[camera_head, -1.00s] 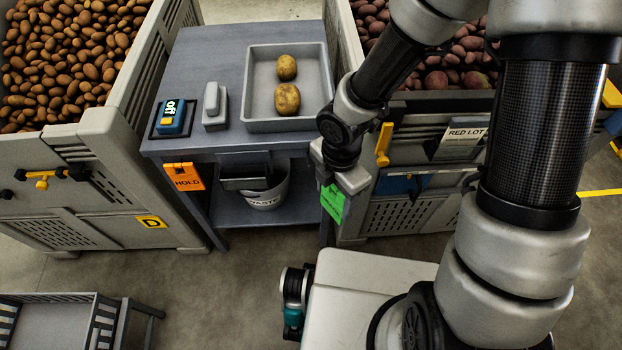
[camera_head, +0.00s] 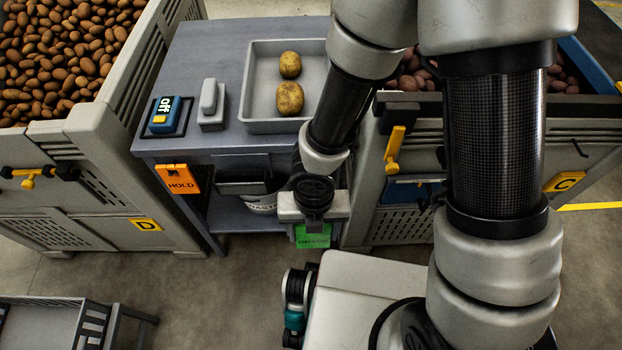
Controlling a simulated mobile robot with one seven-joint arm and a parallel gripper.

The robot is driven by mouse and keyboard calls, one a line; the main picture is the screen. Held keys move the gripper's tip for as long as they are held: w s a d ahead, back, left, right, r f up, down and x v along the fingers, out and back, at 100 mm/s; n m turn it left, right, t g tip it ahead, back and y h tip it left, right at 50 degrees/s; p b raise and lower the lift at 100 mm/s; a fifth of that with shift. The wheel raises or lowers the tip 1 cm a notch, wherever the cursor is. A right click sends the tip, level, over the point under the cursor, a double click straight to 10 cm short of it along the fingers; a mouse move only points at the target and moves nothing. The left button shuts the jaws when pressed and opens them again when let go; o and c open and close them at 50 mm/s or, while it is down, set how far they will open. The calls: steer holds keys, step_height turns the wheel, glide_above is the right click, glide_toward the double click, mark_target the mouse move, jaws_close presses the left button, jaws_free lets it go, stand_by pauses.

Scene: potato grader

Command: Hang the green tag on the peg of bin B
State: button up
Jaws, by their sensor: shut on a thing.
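My gripper (camera_head: 313,222) points down in front of the table's right front corner, and its fingers are mostly hidden under the wrist. It is shut on the green tag (camera_head: 313,237), which hangs just below it with its printed face toward the camera. No peg marked for bin B can be made out.
A waste bucket (camera_head: 262,203) stands below.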

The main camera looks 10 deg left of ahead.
steer(key=w+a+p, duration=0.1)
steer(key=w+a, duration=0.1)
steer(key=w, duration=0.6)
steer(key=w+a+f+p, duration=0.1)
steer(key=w, duration=0.7)
steer(key=shift+a, duration=0.35)
steer(key=shift+f, duration=0.1)
steer(key=shift+f, duration=0.15)
steer(key=o, duration=1.1)
steer(key=shift+c, duration=0.2)
steer(key=shift+f, duration=0.1)
step_height(320, 180, up, 18)
steer(key=p, duration=0.4)
steer(key=shift+s+f+p, duration=0.2)
steer(key=shift+s+p, duration=0.05)
steer(key=shift+p, duration=0.05)
